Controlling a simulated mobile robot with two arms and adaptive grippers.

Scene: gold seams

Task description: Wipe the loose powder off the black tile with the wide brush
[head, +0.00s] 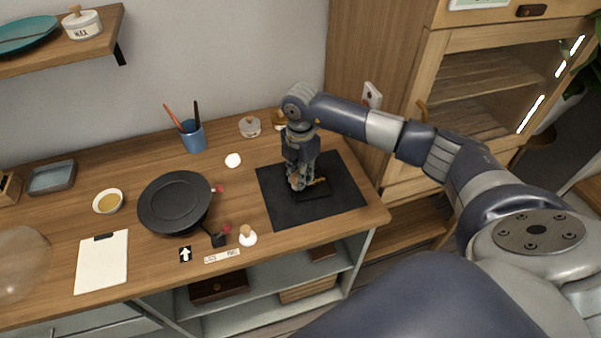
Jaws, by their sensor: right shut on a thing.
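The black tile (316,192) lies on a dark mat (345,194) at the right part of the wooden worktop. A small gold-coloured patch shows at the tile's upper side, too small to tell whether it is powder or a seam. My right gripper (297,184) points down over the tile's left part. It is shut on what seems to be the wide brush, mostly hidden by the fingers. I cannot tell whether the bristles touch the tile. My left gripper is not in view.
Left of the mat stand a black round turntable (174,201), a blue cup (193,136) with tools, a small bowl (108,201) and a clipboard (102,262). A white-based knob (247,237) is near the front edge. A glass jar (250,127) stands behind the mat.

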